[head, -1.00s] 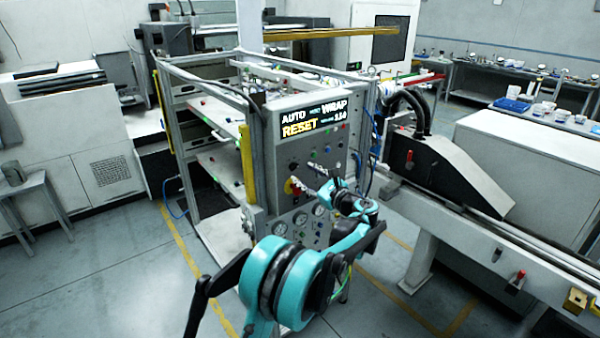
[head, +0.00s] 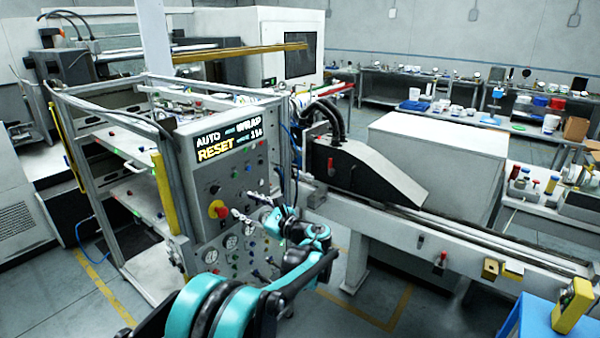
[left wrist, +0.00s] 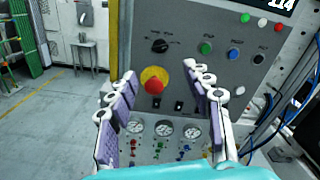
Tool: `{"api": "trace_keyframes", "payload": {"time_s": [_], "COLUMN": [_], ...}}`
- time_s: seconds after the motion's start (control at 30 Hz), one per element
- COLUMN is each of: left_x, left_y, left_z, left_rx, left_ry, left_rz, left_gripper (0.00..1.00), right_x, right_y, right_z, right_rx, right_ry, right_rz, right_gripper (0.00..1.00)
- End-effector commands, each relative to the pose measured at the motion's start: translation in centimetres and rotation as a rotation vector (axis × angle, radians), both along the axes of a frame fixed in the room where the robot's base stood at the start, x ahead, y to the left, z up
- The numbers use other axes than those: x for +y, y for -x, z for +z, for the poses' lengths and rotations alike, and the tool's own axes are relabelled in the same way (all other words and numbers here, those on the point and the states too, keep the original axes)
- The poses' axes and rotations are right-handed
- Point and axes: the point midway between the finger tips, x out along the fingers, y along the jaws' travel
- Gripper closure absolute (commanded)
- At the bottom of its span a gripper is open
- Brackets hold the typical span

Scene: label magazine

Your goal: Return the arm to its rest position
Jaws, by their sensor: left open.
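My left arm reaches in from the bottom of the head view, with teal joints. My left gripper (head: 246,205) is open and empty in front of the grey control panel (head: 205,172). Its two finger tips stand just right of the red button on a yellow base (head: 218,210) in that view. In the left wrist view the open fingers (left wrist: 160,72) frame the red button (left wrist: 153,86), with a gap between them and it. The lit display (head: 229,141) reads AUTO, WRAP and RESET. My right gripper is not in view.
Gauges (left wrist: 164,129) and small knobs sit low on the panel. A metal frame with shelves (head: 120,150) stands left of it. A long rail machine with a black cover (head: 365,172) runs to the right. A blue box with a yellow block (head: 572,305) is at the lower right.

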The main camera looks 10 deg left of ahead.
Motion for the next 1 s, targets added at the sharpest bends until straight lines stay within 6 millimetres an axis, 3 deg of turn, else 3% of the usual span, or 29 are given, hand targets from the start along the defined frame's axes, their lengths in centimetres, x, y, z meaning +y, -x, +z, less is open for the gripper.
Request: {"api": "trace_keyframes", "payload": {"time_s": [0.13,0.23,0.47,0.67,0.8,1.0], "left_x": [0.3,0.6,-0.7,-4.6,-8.4,-13.4], "left_y": [1.0,3.3,12.1,20.5,26.1,31.8], "left_z": [-0.3,-1.3,-5.9,-11.1,-14.9,-19.3], "left_rx": [-0.029,-0.095,-0.352,-0.598,-0.768,-0.963], "left_ry": [0.064,0.206,0.716,1.168,1.472,1.809], "left_rz": [-0.006,-0.013,0.033,0.169,0.322,0.565], "left_gripper": [0.5,0.5,0.5,0.5,0.5,0.5], "right_x": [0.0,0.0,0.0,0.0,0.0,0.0], "right_y": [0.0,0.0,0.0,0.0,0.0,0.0], "right_z": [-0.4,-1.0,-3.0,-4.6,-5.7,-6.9], "right_rx": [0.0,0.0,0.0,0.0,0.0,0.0], "right_ry": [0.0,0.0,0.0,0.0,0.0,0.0], "right_rz": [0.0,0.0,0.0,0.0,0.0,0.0], "right_gripper": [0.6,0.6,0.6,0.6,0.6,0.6]}}
